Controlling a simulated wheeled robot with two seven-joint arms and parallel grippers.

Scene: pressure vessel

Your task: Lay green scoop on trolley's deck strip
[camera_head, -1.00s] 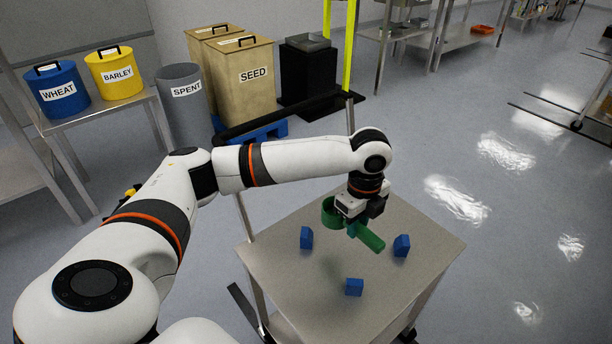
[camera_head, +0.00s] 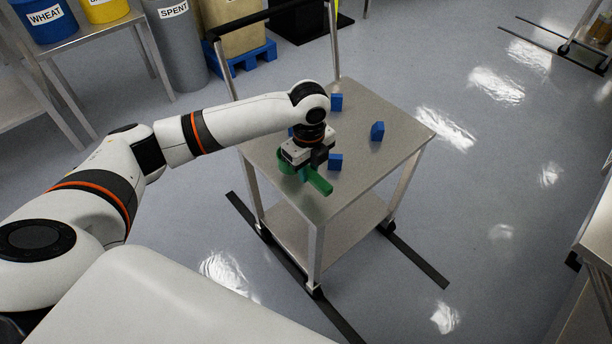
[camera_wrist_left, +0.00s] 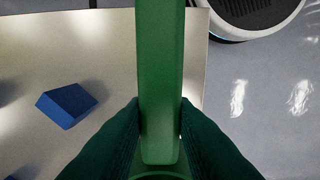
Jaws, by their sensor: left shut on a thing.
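The green scoop (camera_head: 318,182) is held in my left gripper (camera_head: 304,172) over the front part of the trolley's top deck (camera_head: 375,103). Its handle points to the lower right and its round cup shows at the gripper's left. In the left wrist view, the green scoop handle (camera_wrist_left: 160,75) runs upward between the two dark fingers (camera_wrist_left: 160,135), which are closed on it. I cannot tell whether the scoop touches the deck. No separate strip is marked out on the deck. My right gripper is not in view.
Blue blocks stand on the deck: one at the back (camera_head: 336,102), one at the right (camera_head: 377,131), and one beside the scoop (camera_head: 335,162). Another is partly hidden by my arm. Part of my base shows near the deck edge in the wrist view.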

